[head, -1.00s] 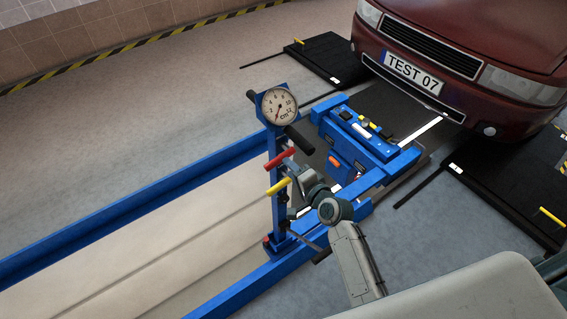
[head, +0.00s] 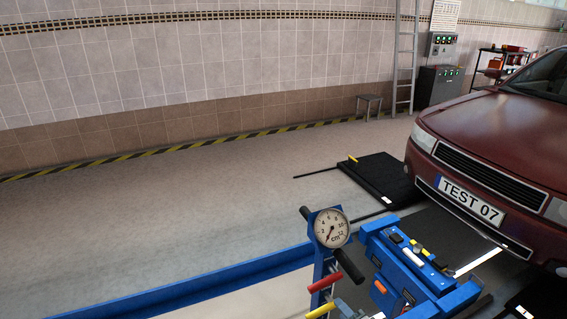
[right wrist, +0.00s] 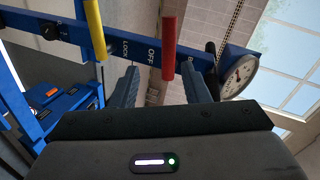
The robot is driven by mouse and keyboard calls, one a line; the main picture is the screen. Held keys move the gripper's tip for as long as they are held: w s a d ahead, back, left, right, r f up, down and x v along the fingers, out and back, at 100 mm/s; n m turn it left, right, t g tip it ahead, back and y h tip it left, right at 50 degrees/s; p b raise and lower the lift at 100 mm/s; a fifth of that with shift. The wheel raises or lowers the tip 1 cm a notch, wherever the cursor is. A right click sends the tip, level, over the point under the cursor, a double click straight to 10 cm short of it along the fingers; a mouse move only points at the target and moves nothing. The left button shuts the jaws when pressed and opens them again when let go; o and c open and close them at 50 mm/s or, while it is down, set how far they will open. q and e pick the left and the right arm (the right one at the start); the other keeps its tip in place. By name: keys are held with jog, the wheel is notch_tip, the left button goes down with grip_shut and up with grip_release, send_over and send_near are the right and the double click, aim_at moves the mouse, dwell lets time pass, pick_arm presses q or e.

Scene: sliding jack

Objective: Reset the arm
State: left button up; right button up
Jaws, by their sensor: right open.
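The blue jack's upright post (head: 318,262) stands at the bottom of the head view with a round dial gauge (head: 331,228). A red lever (head: 324,283) and a yellow lever (head: 320,310) stick out below the dial. In the right wrist view, my right gripper (right wrist: 162,82) is open; the red lever (right wrist: 169,35) lines up between its fingertips, and I cannot tell if it touches them. The yellow lever (right wrist: 95,28) is left of the fingers. The labels OFF and LOCK show on the post. My left gripper is out of view.
The blue jack platform (head: 415,262) lies right of the post, before a red car (head: 490,150). A black ramp plate (head: 380,180) lies on the floor. A stool (head: 369,105) and ladder (head: 405,60) stand by the wall. The left floor is clear.

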jog(key=s+d+f+n+g+h, duration=0.1)
jog(key=s+d+n+g+h, duration=0.35)
jog(key=s, duration=0.85)
jog(key=s+d+f+n+g+h, duration=0.1)
jog(key=s+d+n+g, duration=0.45)
jog(key=s, duration=0.85)
notch_tip(320, 180, down, 30)
jog(key=d+n+g, duration=0.1)
jog(key=n+g, duration=0.1)
jog(key=s+d+f, duration=0.1)
jog(key=s+f, duration=1.7)
jog(key=f, duration=0.1)
jog(key=shift+s+d+g, duration=0.25)
jog(key=shift+s+g, duration=0.1)
jog(key=shift+g, duration=0.05)
jog(key=shift+f, duration=0.1)
